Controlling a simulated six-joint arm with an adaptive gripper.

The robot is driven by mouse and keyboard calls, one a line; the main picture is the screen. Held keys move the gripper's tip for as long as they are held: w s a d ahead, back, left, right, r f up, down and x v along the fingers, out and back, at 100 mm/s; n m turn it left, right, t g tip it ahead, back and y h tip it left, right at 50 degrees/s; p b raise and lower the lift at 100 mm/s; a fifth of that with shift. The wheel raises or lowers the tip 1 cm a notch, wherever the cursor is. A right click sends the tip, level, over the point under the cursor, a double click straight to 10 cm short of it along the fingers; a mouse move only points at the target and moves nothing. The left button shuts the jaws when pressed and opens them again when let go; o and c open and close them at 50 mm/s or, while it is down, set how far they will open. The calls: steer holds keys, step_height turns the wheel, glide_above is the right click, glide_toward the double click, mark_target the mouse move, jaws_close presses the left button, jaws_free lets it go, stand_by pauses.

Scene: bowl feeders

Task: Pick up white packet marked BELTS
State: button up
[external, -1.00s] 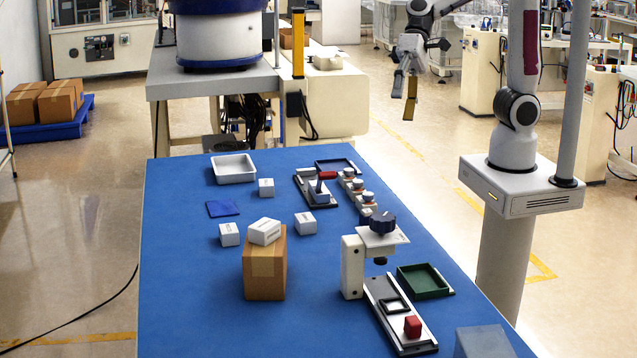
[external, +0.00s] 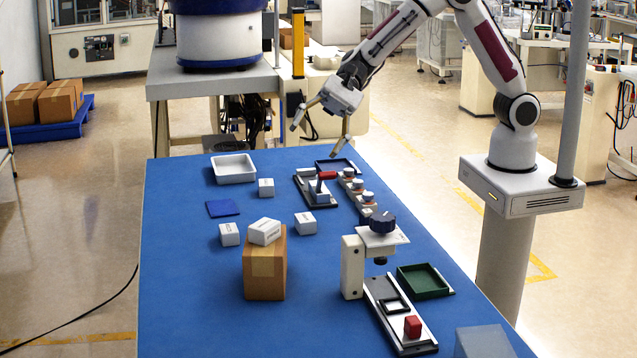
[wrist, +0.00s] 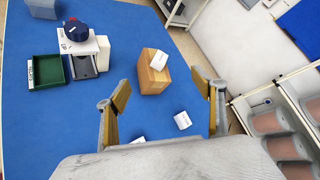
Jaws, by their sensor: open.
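Several white box-shaped packets are on the blue table; their printed marks are too small to read, so I cannot tell which says BELTS. One packet (external: 264,232) rests tilted on a brown carton (external: 265,275); it also shows in the wrist view (wrist: 159,61). Others stand on the table: a left packet (external: 229,235), a middle packet (external: 306,223) and a far packet (external: 266,187). My gripper (external: 315,142) is open and empty, high above the far end of the table, apart from every packet. In the wrist view my gripper (wrist: 160,88) has its fingers spread wide.
A white tray (external: 233,178) and a flat blue piece (external: 222,208) lie at the far left. A toggle-clamp fixture (external: 318,193) and a row of knobs (external: 367,197) are at the right. A press stand (external: 352,270) and a green tray (external: 425,281) stand nearer. The front left is clear.

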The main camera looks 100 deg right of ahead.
steer(key=w+d+f+m+t+h, duration=0.1)
steer(key=w+d+f+m, duration=0.15)
steer(key=w+f, duration=0.25)
steer(key=w+d+f+m+t, duration=0.1)
steer(key=w+f+m, duration=0.3)
steer(key=m+t+h, duration=0.2)
steer(key=m+h, duration=0.1)
steer(key=m, duration=0.3)
glide_toward(232, 227)
steer(key=x, duration=0.3)
steer(key=shift+w, duration=0.25)
steer(key=shift+w, duration=0.15)
steer(key=shift+x, duration=1.15)
steer(key=shift+w+a, duration=0.1)
steer(key=shift+x, duration=2.5)
steer(key=shift+a+f, duration=0.15)
steer(key=c, duration=1.3)
